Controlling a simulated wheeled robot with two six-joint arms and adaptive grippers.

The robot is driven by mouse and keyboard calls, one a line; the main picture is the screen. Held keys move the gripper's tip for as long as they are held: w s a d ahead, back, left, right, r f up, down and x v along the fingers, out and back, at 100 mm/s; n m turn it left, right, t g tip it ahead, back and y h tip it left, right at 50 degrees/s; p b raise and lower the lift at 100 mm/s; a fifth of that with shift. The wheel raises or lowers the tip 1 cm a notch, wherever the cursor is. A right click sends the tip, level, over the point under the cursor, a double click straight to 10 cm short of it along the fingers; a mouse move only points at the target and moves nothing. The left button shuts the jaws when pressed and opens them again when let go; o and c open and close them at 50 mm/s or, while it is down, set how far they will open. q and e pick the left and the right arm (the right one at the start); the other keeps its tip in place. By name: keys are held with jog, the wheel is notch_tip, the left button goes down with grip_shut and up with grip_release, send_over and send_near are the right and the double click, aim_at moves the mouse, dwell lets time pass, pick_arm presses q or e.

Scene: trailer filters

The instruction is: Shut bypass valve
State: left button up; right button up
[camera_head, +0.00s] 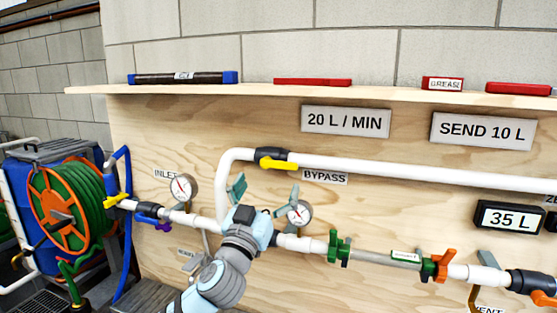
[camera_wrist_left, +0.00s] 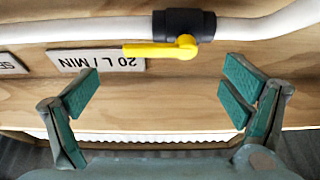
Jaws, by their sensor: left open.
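The bypass valve has a black body (camera_head: 278,154) on the upper white pipe, just above the BYPASS label (camera_head: 325,177). Its yellow lever (camera_head: 276,164) points right, lying along the pipe. In the left wrist view, which is upside down, the black body (camera_wrist_left: 184,25) and yellow lever (camera_wrist_left: 160,51) are at the top, with the lever parallel to the pipe. My left gripper (camera_head: 264,191) is open, just below the valve. Its green-padded fingers (camera_wrist_left: 160,88) are spread wide, with nothing between them and apart from the lever. My right gripper is out of both views.
A plywood panel (camera_head: 400,215) backs the pipes. Gauges (camera_head: 183,188) and a lower pipe with green and orange fittings (camera_head: 440,265) lie near my arm. A shelf (camera_head: 250,89) holds tools above. A hose reel (camera_head: 68,210) stands at left.

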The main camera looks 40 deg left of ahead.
aim_at(278, 166)
pick_arm(q)
jog(key=p+x, duration=0.2)
jog(key=x, duration=0.4)
jog(key=shift+w+r, duration=0.2)
jog(key=shift+w, duration=0.15)
jog(key=shift+w+a+r, duration=0.1)
jog(key=shift+w+a, duration=0.1)
jog(key=shift+w, duration=0.3)
jog(key=shift+c, duration=0.4)
jog(key=c, duration=1.6)
jog(key=shift+c, duration=0.2)
